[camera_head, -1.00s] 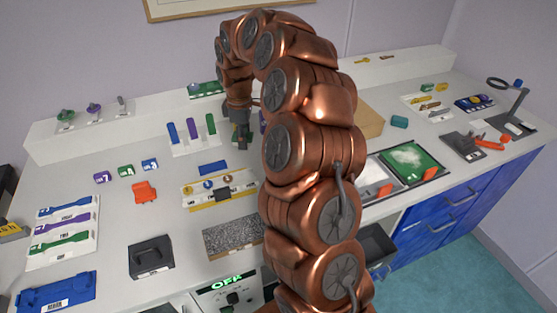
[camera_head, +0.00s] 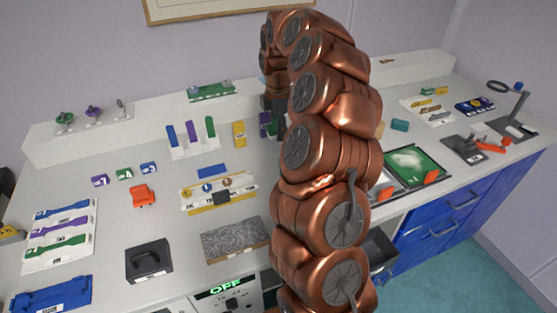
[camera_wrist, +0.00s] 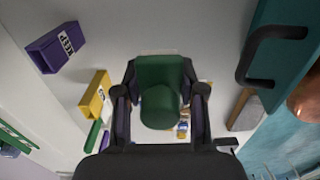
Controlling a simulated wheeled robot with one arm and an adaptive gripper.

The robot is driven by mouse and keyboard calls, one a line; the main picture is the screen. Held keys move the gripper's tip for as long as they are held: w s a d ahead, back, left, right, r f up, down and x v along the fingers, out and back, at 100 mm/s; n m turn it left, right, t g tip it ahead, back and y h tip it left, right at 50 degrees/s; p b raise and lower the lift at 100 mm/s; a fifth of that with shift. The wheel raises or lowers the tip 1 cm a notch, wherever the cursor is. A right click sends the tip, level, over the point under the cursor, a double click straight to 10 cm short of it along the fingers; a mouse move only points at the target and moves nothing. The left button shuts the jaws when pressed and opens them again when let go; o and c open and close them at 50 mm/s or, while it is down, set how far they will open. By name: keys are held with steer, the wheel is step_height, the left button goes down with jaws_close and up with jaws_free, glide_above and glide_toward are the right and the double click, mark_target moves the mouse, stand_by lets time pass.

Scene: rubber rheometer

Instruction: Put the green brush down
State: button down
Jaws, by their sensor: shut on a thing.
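The green brush (camera_wrist: 160,92) shows in the wrist view between the two dark fingers of my gripper (camera_wrist: 160,102). My gripper is shut on it, and the brush points away from the wrist. In the head view my gripper (camera_head: 273,104) is over the back middle of the bench, partly behind my own arm. The brush is mostly hidden there, so I cannot tell whether its lower end touches anything.
A purple block (camera_wrist: 57,46) with a label and a yellow block (camera_wrist: 97,96) stand left of the brush in the wrist view. A rack with blue, purple and green upright pieces (camera_head: 192,142) stands left of my gripper. A grey speckled mat (camera_head: 235,240) lies nearer.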

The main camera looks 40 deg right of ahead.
mark_target(278, 156)
step_height(278, 156, down, 9)
steer(key=shift+r+p, duration=0.1)
steer(key=shift+p, duration=1.15)
steer(key=shift+f, duration=0.35)
steer(key=shift+f+b, duration=0.4)
steer(key=shift+f, duration=0.25)
steer(key=c, duration=0.7)
jaws_free()
steer(key=shift+r, duration=0.2)
